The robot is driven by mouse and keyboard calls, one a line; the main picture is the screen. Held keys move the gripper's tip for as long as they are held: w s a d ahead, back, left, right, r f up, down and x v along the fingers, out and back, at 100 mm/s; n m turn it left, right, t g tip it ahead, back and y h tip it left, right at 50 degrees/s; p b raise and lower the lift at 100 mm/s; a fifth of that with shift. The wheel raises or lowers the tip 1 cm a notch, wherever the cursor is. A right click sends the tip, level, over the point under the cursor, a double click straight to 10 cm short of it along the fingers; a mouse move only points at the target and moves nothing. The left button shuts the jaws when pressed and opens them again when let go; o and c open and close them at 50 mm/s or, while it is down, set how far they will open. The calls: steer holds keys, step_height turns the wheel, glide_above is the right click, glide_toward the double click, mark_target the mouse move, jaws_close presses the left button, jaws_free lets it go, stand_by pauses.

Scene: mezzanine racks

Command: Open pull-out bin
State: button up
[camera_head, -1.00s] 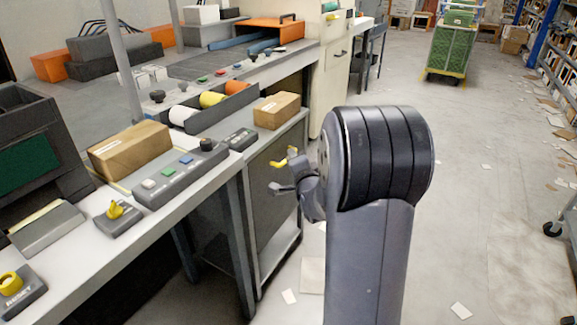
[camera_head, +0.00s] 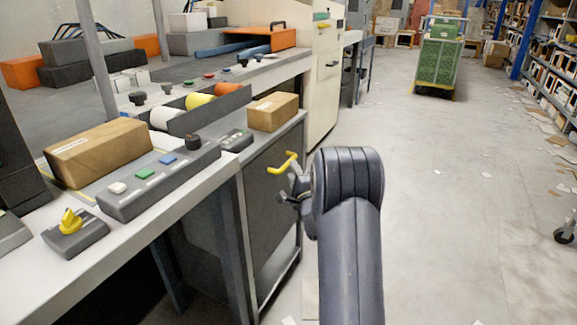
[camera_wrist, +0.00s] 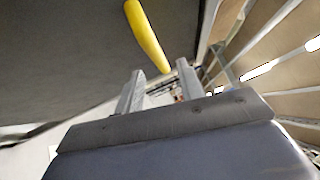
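The pull-out bin (camera_head: 270,214) is a dark grey front panel under the workbench in the head view, with a yellow handle (camera_head: 283,164) near its top. It looks closed against the bench frame. My gripper (camera_head: 287,197) is beside the panel, just below the handle in the picture. In the wrist view the yellow handle (camera_wrist: 147,36) lies ahead of and between my two fingers (camera_wrist: 158,80), which stand apart with nothing between them. I cannot tell exact distance to the handle; no contact shows. The dark panel (camera_wrist: 80,50) fills the upper left there.
The workbench (camera_head: 190,200) carries a cardboard box (camera_head: 98,152), a smaller box (camera_head: 273,111) and a button panel (camera_head: 160,180). A cream cabinet (camera_head: 325,85) stands beyond. The aisle floor (camera_head: 450,200) to the right is mostly clear, with scattered paper. A green cart (camera_head: 437,65) stands far back.

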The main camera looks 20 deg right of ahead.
mark_target(288, 161)
steer(key=shift+w+d+r+b, duration=0.1)
steer(key=shift+w+b, duration=0.05)
steer(key=shift+w, duration=0.75)
steer(key=shift+w+d+r+b, duration=0.1)
steer(key=shift+w+d+r, duration=0.05)
steer(key=shift+w, duration=0.8)
steer(key=shift+w+d+r+b, duration=0.1)
steer(key=shift+w+b, duration=0.05)
steer(key=shift+w, duration=0.75)
steer(key=shift+c, duration=0.4)
jaws_close()
